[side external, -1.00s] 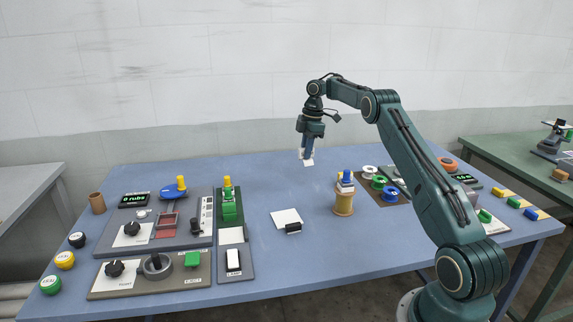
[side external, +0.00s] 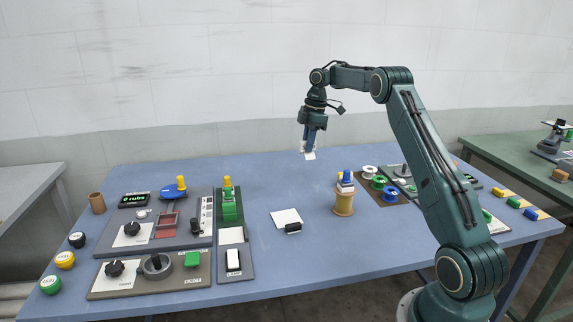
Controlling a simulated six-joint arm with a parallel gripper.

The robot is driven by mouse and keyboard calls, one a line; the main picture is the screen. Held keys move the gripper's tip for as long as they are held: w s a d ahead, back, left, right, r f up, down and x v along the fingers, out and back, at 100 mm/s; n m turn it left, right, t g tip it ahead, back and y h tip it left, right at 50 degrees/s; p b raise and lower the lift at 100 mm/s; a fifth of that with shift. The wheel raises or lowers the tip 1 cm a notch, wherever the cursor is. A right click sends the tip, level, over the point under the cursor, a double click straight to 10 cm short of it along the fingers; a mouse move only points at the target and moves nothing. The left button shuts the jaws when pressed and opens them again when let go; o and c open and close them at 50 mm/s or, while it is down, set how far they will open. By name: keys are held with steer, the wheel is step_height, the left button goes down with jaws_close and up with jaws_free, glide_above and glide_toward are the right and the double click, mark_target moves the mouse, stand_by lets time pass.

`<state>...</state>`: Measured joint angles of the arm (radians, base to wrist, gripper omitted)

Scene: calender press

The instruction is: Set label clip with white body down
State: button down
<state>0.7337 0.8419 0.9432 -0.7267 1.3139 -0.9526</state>
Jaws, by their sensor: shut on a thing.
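My gripper (side external: 309,148) points down over the back middle of the blue table (side external: 260,165). It is shut on the label clip with white body (side external: 309,155), a small white piece showing below the fingertips. The fingers cover part of the clip. I cannot tell whether its lower edge touches the table top.
A white card with a black clip (side external: 288,219) lies mid-table. Control panels (side external: 155,240) fill the left, and coloured rings (side external: 378,182) sit at right. The table around the gripper is clear.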

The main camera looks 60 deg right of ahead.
steer(key=s+a+r, duration=0.3)
steer(key=s+a, duration=0.5)
steer(key=s, duration=0.2)
steer(key=s+a+r+m, duration=0.1)
steer(key=s+a+r, duration=0.2)
steer(key=s+a, duration=0.6)
steer(key=shift+s+r+m, duration=0.2)
steer(key=shift+s+m, duration=0.1)
steer(key=shift+s, duration=0.5)
step_height(320, 180, down, 20)
steer(key=shift+f, duration=0.1)
stand_by(0.4)
steer(key=c, duration=1.8)
jaws_free()
steer(key=shift+f, duration=0.1)
steer(key=o, duration=0.4)
